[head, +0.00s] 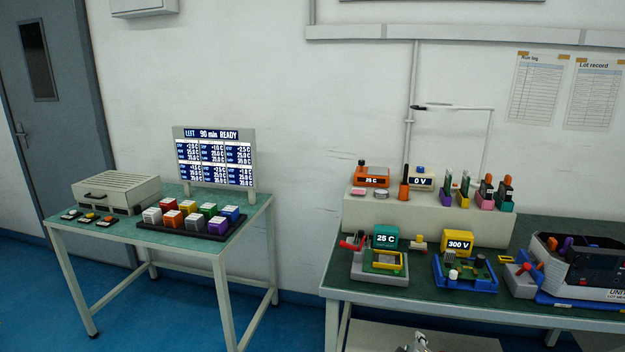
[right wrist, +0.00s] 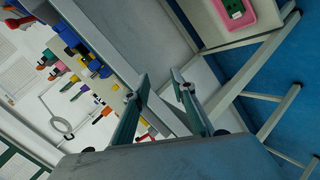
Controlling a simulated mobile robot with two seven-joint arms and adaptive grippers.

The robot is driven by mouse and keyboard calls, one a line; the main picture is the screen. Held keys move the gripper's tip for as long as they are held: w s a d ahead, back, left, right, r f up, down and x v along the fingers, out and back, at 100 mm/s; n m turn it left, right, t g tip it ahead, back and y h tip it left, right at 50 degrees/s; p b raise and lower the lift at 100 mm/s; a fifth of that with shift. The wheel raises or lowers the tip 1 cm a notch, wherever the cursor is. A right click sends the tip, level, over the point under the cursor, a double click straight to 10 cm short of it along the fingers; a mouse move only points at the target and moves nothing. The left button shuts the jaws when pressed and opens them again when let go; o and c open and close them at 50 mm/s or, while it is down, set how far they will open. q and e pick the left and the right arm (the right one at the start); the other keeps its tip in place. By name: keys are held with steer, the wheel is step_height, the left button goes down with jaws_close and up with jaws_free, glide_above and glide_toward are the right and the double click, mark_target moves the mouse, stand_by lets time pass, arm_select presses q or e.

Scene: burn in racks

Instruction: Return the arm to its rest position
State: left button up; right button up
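My right gripper (right wrist: 160,80) shows in the right wrist view, with its two fingers spread apart and nothing between them. It is in front of the green-topped right bench (head: 470,305), which appears tilted in the wrist view, and is apart from the things on it. In the head view only a small grey mechanical part shows at the bottom edge, near the right bench's front; it seems to be part of my arm. My left gripper is in neither view.
The right bench carries coloured fixtures, a raised shelf (head: 425,219) and a dark unit (head: 597,265). A pink tray (right wrist: 247,14) with a green board sits on a lower shelf. The left table (head: 190,244) holds coloured blocks and a display (head: 216,160). Blue floor is clear between.

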steer(key=s+a+f+m+y, duration=0.1)
steer(key=s+a+f+y, duration=0.1)
steer(key=s+f, duration=0.55)
steer(key=s+a+f+m+y, duration=0.15)
steer(key=s+f, duration=0.25)
steer(key=s, duration=0.6)
steer(key=s+a+m+g+y, duration=0.1)
steer(key=s+a+m+y, duration=0.1)
steer(key=s, duration=1.2)
steer(key=shift+s+a+y, duration=0.15)
steer(key=shift+a+y, duration=0.3)
steer(key=shift+y, duration=0.5)
